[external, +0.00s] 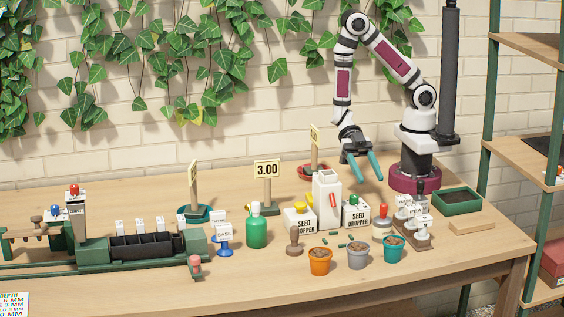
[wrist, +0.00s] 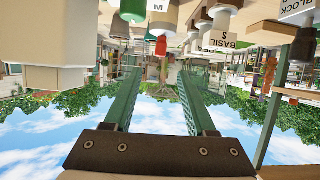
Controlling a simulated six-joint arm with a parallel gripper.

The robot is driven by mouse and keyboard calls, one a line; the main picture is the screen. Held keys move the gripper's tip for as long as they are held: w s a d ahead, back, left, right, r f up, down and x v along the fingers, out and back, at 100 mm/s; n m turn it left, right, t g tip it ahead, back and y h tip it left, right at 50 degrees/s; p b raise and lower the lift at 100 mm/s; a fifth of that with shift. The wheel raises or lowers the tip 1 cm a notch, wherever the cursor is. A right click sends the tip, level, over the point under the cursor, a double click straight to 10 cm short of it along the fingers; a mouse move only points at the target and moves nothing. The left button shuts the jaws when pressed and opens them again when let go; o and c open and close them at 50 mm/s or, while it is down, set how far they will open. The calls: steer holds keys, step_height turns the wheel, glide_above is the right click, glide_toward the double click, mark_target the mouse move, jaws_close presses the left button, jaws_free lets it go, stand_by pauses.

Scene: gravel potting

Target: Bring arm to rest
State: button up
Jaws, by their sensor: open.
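My gripper (external: 365,170) hangs from my arm above the right part of the table in the external view. Its two teal fingers are apart and point down and to the right, with nothing between them. In the wrist view my gripper (wrist: 160,85) shows both green fingers spread, and the gap between them is empty. The wrist picture appears upside down, with sky at the bottom. My arm is bent up and over from its dark red base at the right back of the table (external: 130,285).
Below and left of my gripper stand a white container (external: 327,195) and two seed droppers (external: 300,218). Orange (external: 320,262), grey (external: 358,256) and teal (external: 394,249) pots stand in front. A stamp rack (external: 413,220) and green tray (external: 458,201) stand right. A dark post rises behind my arm.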

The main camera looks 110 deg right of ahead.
steer(key=w+d+r+m+t+h, duration=0.1)
steer(key=w+d+r+t+h, duration=0.45)
steer(key=w, duration=0.45)
steer(key=w+d+r+m+t+h, duration=0.2)
steer(key=d+r+m+t+h, duration=0.1)
steer(key=d+m+h, duration=0.55)
steer(key=s+d+m+g+h, duration=0.2)
steer(key=s+d+m+g, duration=0.2)
steer(key=s+d+m, duration=0.55)
steer(key=s+a+r+m+g+y, duration=0.1)
steer(key=s+a+m+g+y, duration=0.1)
steer(key=s, duration=0.4)
steer(key=s+a+r+m+g+y, duration=0.1)
steer(key=s+a+m+g, duration=0.1)
steer(key=s+a, duration=0.3)
steer(key=shift+s+y, duration=0.4)
steer(key=shift+s, duration=0.3)
steer(key=shift+a, duration=0.1)
